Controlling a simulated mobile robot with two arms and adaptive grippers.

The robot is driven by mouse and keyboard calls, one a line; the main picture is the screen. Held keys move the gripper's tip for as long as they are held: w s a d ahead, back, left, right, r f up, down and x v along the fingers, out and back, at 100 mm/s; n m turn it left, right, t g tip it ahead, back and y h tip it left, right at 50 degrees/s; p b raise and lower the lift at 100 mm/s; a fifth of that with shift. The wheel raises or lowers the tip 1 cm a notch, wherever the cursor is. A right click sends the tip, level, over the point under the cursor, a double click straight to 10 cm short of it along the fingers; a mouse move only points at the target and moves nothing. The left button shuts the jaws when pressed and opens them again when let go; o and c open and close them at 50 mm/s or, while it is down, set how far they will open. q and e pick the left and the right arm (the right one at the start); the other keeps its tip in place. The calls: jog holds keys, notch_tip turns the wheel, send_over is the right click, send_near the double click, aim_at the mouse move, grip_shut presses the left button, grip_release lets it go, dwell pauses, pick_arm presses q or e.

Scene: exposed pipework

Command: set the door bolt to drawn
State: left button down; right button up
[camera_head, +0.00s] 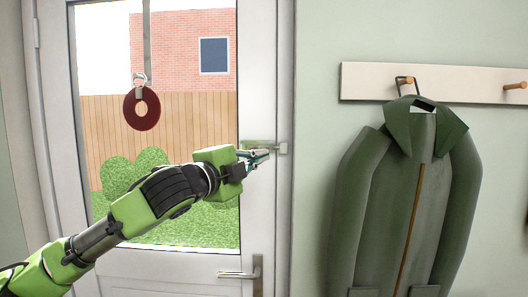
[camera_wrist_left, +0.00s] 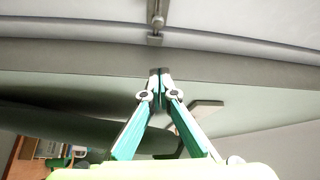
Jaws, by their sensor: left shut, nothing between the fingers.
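The door bolt (camera_head: 260,143) is a small pale metal fitting on the right edge of the white door, with a small catch (camera_head: 283,148) beside it on the frame. My left gripper (camera_head: 265,154) is shut and empty, just below and in front of the bolt, hiding part of it. In the left wrist view, the bolt (camera_wrist_left: 157,14) is a short metal rod with a knob at the top middle. The shut fingertips (camera_wrist_left: 160,74) lie below it there, apart from it. I cannot tell how far the rod is slid. My right gripper is out of view.
A door handle (camera_head: 256,270) sits lower on the door. A green jacket (camera_head: 400,200) hangs from a peg rail (camera_head: 440,84) on the wall to the right, close to the frame.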

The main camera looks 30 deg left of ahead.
aim_at(268, 148)
pick_arm(q)
jog(key=w+p, duration=0.1)
jog(key=w, duration=0.2)
jog(key=w+p, duration=0.1)
jog(key=w, duration=0.2)
jog(key=w+r+p, duration=0.1)
jog(key=w+p, duration=0.1)
jog(key=w, duration=0.1)
jog(key=a, duration=0.2)
jog(key=a+f+p, duration=0.1)
jog(key=a, duration=0.1)
jog(key=shift+s, duration=0.4)
jog(key=shift+w+d, duration=0.1)
jog(key=shift+d, duration=0.05)
